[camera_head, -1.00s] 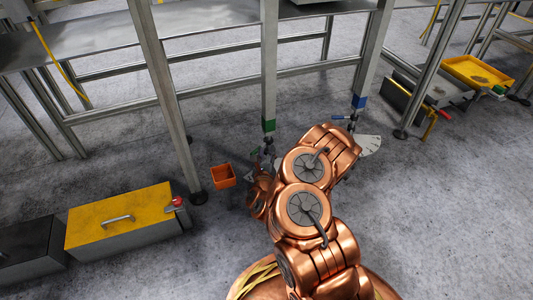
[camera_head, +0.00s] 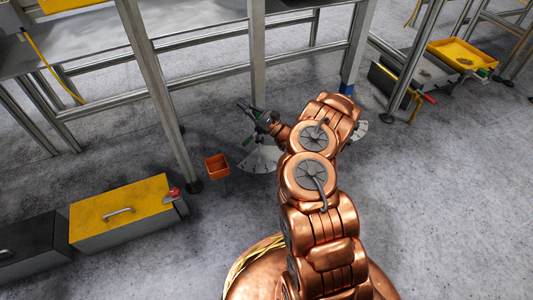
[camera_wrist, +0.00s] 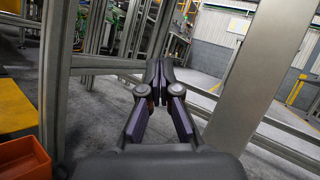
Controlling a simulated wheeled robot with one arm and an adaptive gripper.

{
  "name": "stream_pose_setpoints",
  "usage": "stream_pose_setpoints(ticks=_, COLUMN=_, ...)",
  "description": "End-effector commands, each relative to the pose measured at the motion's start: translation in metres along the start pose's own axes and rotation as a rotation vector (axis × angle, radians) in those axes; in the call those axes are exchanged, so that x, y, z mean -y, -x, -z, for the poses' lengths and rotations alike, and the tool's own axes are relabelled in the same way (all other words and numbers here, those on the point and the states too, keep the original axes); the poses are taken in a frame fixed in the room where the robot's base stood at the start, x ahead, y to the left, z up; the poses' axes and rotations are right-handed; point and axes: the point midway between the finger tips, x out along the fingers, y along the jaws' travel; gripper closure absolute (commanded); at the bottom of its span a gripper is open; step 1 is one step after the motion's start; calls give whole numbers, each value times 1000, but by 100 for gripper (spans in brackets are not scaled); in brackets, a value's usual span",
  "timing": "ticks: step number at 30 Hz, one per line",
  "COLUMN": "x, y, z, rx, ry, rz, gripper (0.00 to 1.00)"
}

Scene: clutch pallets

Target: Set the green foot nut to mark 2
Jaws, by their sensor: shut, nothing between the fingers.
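My gripper (camera_head: 243,106) is in front of the middle table leg (camera_head: 258,50) in the head view, at the leg's lower end. Its dark fingers point up and left. In the wrist view its fingertips (camera_wrist: 158,75) are together with nothing between them. A pale fan-shaped mark plate (camera_head: 262,158) lies on the floor below my gripper. Its marks are too small to read.
An orange bin (camera_head: 217,166) stands left of the plate. A yellow-topped box (camera_head: 120,210) is further left. Another leg with a blue band (camera_head: 346,88) and its own fan plate (camera_head: 361,128) is at right. A yellow tray (camera_head: 465,58) is far right.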

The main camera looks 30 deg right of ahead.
Motion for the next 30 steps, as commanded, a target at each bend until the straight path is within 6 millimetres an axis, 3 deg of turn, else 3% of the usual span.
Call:
stream_pose_setpoints(ticks=11, x=10, y=84, z=45, rx=-181, ry=-110, rz=-307, gripper=100)
stream_pose_setpoints(ticks=24, x=25, y=224, z=100, rx=-565, ry=-294, rz=-571, gripper=100)
stream_pose_setpoints(ticks=30, x=30, y=258, z=111, rx=-671, ry=-339, rz=-611, gripper=100)
